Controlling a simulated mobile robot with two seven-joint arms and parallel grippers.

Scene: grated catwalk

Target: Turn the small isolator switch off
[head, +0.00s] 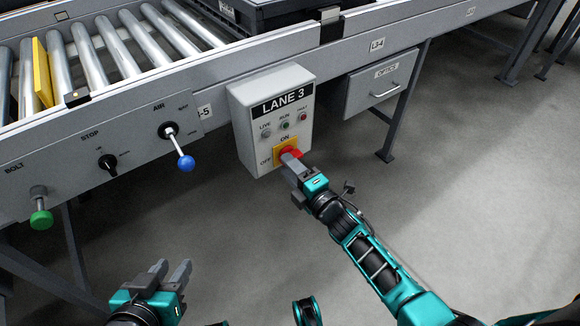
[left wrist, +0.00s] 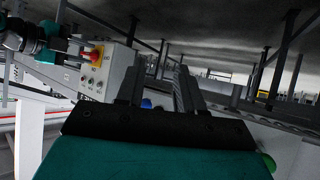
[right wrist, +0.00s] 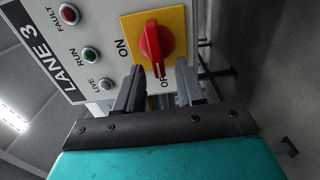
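The small isolator switch is a red rotary knob (head: 291,153) on a yellow plate, low on the grey LANE 3 box (head: 243,110). In the right wrist view the knob (right wrist: 152,44) lies with its handle's marked end toward the OFF label, away from ON. My right gripper (head: 287,163) is right in front of the switch. In its wrist view its fingers (right wrist: 160,68) are apart, with the handle's end near the gap between the tips; I see no grip. My left gripper (head: 173,268) is open and empty, low at the left, away from the box.
A roller conveyor (head: 90,60) runs behind, its side panel carrying a green BOLT knob (head: 40,212), a black STOP switch (head: 107,163) and a blue-tipped AIR lever (head: 185,163). An OPTICS box (head: 380,85) hangs at right. The floor below is open.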

